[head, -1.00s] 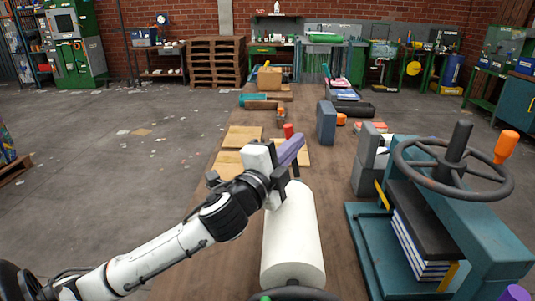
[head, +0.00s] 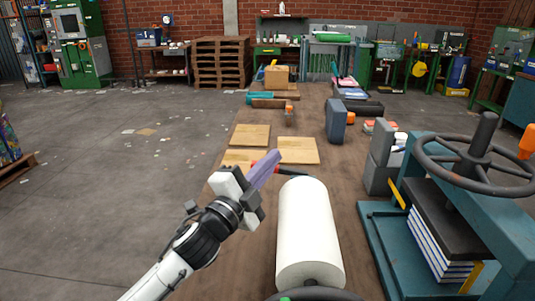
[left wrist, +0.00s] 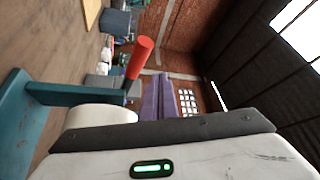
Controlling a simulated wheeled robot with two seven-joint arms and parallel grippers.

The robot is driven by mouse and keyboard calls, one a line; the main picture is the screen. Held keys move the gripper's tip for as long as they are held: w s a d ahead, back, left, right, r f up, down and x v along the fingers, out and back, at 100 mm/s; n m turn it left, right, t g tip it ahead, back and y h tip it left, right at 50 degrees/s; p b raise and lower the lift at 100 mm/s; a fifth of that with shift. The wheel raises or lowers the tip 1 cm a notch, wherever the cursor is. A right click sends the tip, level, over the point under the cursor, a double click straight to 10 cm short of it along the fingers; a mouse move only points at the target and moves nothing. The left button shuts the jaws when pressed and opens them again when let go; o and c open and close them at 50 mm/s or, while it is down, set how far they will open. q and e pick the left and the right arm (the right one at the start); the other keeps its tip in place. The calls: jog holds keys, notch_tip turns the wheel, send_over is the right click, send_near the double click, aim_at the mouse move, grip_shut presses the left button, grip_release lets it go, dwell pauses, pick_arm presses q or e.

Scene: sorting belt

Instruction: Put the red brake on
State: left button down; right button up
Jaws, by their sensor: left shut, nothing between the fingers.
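The red brake is a dark lever with a red grip (head: 259,166), beyond the white roll (head: 309,235). The lever lies over almost flat, its red grip pointing left. In the left wrist view the red grip (left wrist: 140,57) and its dark rod are clear of the fingers in the picture. My left gripper (head: 278,158) has purple fingers, shut and empty. In the head view they cross in front of the lever and hide part of it; I cannot tell whether they touch it. They also show in the left wrist view (left wrist: 159,95). My right gripper is not in view.
A teal press (head: 465,190) with a dark handwheel (head: 490,165) stands to the right of the roll. Flat wooden boards (head: 298,150) lie behind the brake. A grey-blue block (head: 336,120) stands farther back. Open floor lies to the left.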

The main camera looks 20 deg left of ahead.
pick_arm(q)
jog(key=shift+s+a+f+b, duration=0.1)
jog(key=shift+a+f+b, duration=0.2)
jog(key=shift+f, duration=0.65)
jog(key=shift+s+a+f+b, duration=0.15)
jog(key=shift+f+b, duration=0.1)
jog(key=shift+f, duration=0.65)
jog(key=shift+a+f+b, duration=0.25)
jog(key=shift+f+b, duration=0.05)
jog(key=shift+f, duration=0.65)
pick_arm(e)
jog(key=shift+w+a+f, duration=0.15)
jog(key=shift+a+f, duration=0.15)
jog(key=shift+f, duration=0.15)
pick_arm(q)
notch_tip(320, 180, up, 5)
jog(key=s+p, duration=0.1)
jog(key=p, duration=0.4)
jog(key=s+d+f+b, duration=0.3)
jog(key=s+f, duration=0.1)
jog(key=s, duration=0.4)
jog(key=shift+f, duration=0.2)
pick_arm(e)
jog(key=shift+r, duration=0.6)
pick_arm(q)
jog(key=shift+d, duration=0.1)
